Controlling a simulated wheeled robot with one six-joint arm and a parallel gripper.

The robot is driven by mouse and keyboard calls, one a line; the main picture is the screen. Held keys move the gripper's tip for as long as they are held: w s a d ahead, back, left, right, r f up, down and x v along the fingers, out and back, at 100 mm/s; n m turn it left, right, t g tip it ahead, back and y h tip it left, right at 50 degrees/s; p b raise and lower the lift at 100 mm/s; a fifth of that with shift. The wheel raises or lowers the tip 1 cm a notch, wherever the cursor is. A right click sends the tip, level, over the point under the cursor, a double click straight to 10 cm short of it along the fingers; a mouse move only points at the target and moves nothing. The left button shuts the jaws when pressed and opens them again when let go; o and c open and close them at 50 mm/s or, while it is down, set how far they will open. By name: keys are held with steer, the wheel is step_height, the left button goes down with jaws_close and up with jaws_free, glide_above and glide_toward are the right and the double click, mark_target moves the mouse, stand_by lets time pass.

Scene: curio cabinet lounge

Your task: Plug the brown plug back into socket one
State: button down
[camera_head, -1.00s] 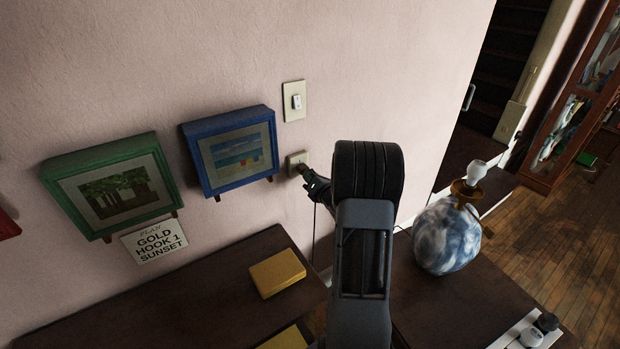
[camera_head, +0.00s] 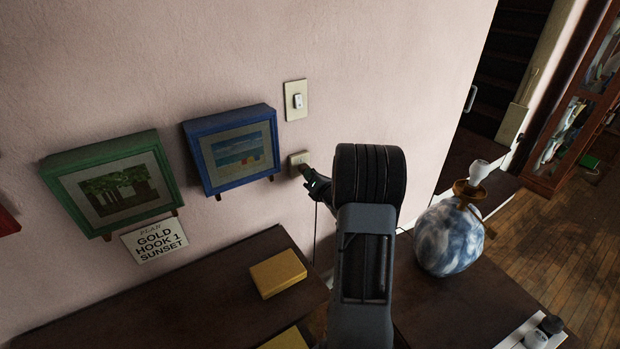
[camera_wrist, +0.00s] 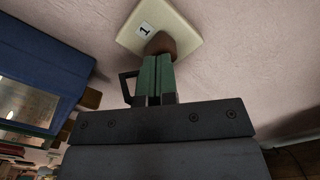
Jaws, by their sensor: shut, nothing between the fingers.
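The brown plug (camera_wrist: 160,44) is at the face of socket one (camera_wrist: 188,22), a cream plate marked with a 1. It looks seated against the plate, though its prongs are hidden. In the head view the socket plate (camera_head: 297,160) is on the wall to the right of the blue picture, with the plug (camera_head: 305,171) at it. My gripper (camera_wrist: 158,62) is shut and empty, with its green fingertips right up against or just behind the plug. In the head view my gripper (camera_head: 312,178) is partly hidden by my arm.
The blue-framed picture (camera_head: 232,150) hangs close to the left of the socket. A light switch (camera_head: 296,100) is above it. A yellow box (camera_head: 278,273) lies on the dark table below. A marbled lamp (camera_head: 447,241) with a bare bulb stands to the right.

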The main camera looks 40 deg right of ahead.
steer(key=shift+r, duration=0.2)
steer(key=s+a+b, duration=0.1)
steer(key=s+b, duration=0.3)
steer(key=s, duration=1.1)
steer(key=shift+s+f, duration=0.15)
steer(key=shift+s, duration=0.1)
